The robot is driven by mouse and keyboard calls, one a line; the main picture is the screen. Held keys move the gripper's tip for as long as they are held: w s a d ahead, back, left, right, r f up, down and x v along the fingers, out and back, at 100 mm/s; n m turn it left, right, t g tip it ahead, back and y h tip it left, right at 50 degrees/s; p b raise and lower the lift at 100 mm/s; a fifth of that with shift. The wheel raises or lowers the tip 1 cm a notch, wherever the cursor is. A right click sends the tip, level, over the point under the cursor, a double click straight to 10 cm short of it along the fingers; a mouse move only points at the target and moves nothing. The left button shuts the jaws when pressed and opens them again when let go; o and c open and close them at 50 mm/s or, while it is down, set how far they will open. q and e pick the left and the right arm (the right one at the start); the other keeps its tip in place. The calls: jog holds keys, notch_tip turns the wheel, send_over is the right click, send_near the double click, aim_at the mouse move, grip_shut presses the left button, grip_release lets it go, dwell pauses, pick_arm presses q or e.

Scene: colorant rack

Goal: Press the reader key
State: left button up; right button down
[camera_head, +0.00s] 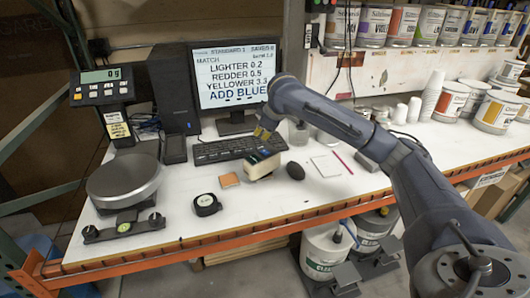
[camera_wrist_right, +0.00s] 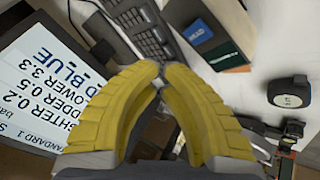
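The reader (camera_head: 262,166) is a small pale box with a dark green top, standing on the white bench in front of the keyboard. In the right wrist view the reader (camera_wrist_right: 222,47) shows at the upper right, with a blue square key (camera_wrist_right: 198,28) on its dark top. My right gripper (camera_head: 264,131) has yellow fingers and hangs above and just behind the reader, apart from it. In the right wrist view its fingertips (camera_wrist_right: 157,70) meet with nothing between them. My left gripper is not in view.
A keyboard (camera_head: 226,149) lies behind the reader, below a monitor (camera_head: 236,80). An orange card (camera_head: 229,180), a black tape measure (camera_head: 206,205) and a dark rounded object (camera_head: 295,170) lie close by. A scale (camera_head: 125,180) stands left. The front bench strip is mostly clear.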

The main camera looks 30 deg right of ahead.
jog(key=shift+r, duration=0.75)
